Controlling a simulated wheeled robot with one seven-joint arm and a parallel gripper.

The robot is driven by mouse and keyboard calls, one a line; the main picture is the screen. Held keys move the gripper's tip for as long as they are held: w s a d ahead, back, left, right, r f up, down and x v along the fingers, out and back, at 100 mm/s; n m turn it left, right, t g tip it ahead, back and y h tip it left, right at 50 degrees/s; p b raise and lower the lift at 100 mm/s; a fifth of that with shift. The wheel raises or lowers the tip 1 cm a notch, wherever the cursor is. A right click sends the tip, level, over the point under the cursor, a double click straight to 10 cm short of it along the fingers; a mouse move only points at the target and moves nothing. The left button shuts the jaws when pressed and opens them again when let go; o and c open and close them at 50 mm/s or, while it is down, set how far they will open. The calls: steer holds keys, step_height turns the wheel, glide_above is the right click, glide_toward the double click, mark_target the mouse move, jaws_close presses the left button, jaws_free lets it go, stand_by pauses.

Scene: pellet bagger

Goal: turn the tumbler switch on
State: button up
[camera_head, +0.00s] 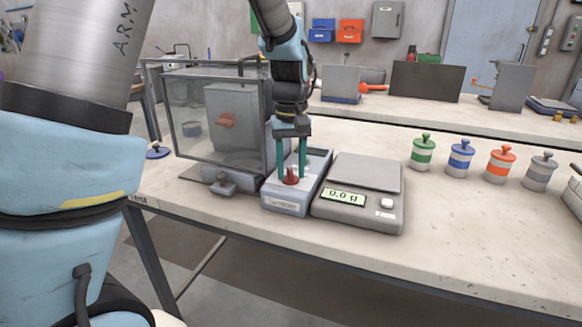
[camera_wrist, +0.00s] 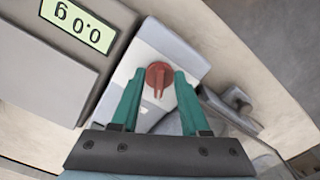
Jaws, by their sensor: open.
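A red turn knob (camera_head: 291,176), apparently the tumbler switch, sits on the sloped front of a light grey box (camera_head: 285,197) on the workbench. In the wrist view the red knob (camera_wrist: 158,78) is round with a raised bar running roughly along the picture's vertical. My gripper (camera_head: 292,170) points down at the knob with its two green fingers apart. In the wrist view my gripper (camera_wrist: 160,82) has one fingertip on either side of the knob. A gap shows between each finger and the knob. Any label on the box is too small to read.
A scale (camera_head: 360,192) reading 0.0 g stands close right of the box. A clear-walled enclosure (camera_head: 215,120) with a red part inside stands left, with a small grey fitting (camera_head: 223,185) before it. Several lidded jars (camera_head: 461,158) stand right. The bench front is clear.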

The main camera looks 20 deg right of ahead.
jaws_close()
stand_by(0.3)
steer(key=shift+m, duration=0.4)
steer(key=m, duration=0.2)
steer(key=m+p, duration=0.1)
steer(key=m, duration=0.2)
steer(key=shift+w+a+r+m, duration=0.1)
steer(key=shift+w+a+m, duration=0.1)
steer(key=shift+m, duration=0.1)
steer(key=m+p, duration=0.2)
steer(key=m, duration=0.3)
steer(key=shift+w, duration=0.15)
steer(key=shift+m, duration=0.4)
jaws_free()
steer(key=shift+a, duration=0.1)
